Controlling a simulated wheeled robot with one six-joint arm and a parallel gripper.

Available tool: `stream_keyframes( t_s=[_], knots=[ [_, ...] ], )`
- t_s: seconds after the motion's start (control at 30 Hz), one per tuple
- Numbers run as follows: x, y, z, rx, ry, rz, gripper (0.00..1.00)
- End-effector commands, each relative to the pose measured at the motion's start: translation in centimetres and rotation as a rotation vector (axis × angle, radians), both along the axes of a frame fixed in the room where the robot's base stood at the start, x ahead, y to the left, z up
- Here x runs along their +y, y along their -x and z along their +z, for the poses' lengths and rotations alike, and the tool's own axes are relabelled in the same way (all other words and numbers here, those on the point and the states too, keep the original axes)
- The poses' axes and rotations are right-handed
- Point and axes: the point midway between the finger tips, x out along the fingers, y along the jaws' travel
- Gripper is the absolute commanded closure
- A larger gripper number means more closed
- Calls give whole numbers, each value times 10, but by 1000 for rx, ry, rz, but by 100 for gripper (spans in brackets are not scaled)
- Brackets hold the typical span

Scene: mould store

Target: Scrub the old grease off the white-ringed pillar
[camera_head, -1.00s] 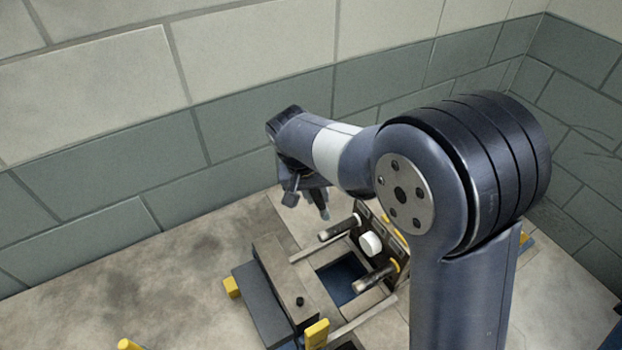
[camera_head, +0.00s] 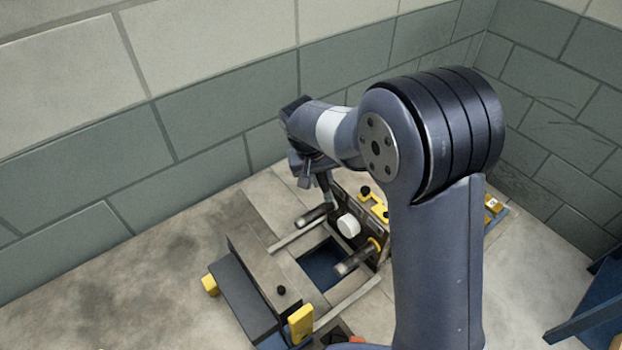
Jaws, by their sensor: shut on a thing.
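Two greasy-looking pillars stick out leftward from the upright face of the open mould (camera_head: 254,262). The near pillar (camera_head: 352,263) has a yellow ring at its base. The far pillar (camera_head: 311,217) is dark and smudged along its length; its base, where a pale ring showed earlier, is now largely covered by the tool. My gripper (camera_head: 318,178) hangs above the far pillar, shut on a slim grey tool (camera_head: 327,192) pointing down. The tool's lower end is at or just above the far pillar's base; I cannot tell whether they touch.
A white round knob (camera_head: 348,225) sits between the pillars. A square opening (camera_head: 322,265) lies between the halves. A blue stand (camera_head: 590,310) is at right. Wall blocks rise close behind.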

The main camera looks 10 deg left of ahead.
Motion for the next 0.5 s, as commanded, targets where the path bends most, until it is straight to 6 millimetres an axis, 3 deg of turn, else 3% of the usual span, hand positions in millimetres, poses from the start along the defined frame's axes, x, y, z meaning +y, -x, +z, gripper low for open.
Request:
stream_keyframes(
  t_s=[0.5],
  knots=[
    [45,50,29,-1,-1,4,100]
  ],
)
